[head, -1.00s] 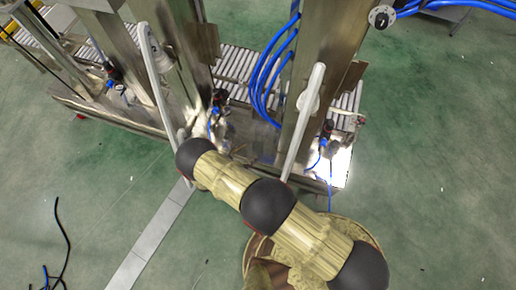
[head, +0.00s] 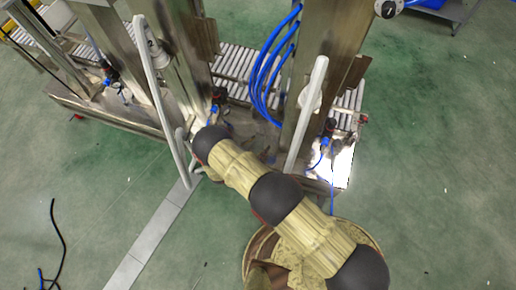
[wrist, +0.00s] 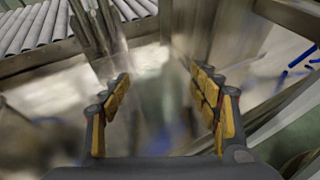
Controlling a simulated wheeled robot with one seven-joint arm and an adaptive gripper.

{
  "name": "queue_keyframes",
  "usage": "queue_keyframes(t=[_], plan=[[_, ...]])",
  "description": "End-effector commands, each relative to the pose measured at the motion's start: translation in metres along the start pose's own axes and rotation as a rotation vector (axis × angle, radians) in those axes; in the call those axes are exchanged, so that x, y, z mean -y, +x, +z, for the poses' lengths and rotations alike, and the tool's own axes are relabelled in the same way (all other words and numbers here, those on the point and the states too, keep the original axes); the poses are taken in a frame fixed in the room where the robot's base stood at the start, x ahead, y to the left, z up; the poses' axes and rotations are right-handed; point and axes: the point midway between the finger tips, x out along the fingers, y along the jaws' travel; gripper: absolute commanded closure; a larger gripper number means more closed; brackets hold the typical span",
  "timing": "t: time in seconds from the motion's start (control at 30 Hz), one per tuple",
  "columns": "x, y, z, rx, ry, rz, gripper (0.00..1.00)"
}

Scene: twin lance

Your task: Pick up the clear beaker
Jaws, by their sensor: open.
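My gripper (wrist: 160,88) is open in the wrist view, with yellow-padded fingers on both sides and a gap between them. No clear beaker can be made out with certainty. The area between and beyond the fingers is blurred, with a pale, see-through-looking patch that I cannot identify. In the head view my arm reaches towards the metal machine, and my gripper is hidden beyond the arm's far end.
A metal machine with upright posts (head: 322,90) and a roller conveyor (head: 235,62) stands ahead. Blue hoses (head: 262,75) hang between the posts. White bent bars (head: 305,115) stick out near my arm. Conveyor rollers (wrist: 35,25) show at the wrist view's upper left. Green floor is open at right.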

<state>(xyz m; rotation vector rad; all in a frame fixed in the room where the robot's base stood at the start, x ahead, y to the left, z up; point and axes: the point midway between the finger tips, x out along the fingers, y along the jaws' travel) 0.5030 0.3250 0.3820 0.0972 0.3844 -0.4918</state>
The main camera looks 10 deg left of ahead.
Motion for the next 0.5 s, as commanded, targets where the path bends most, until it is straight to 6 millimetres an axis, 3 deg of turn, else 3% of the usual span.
queue_keyframes(t=[0.5], plan=[[0.0001, -0.0003, 0.0002, 0.0, 0.001, -0.001, 0.65]])
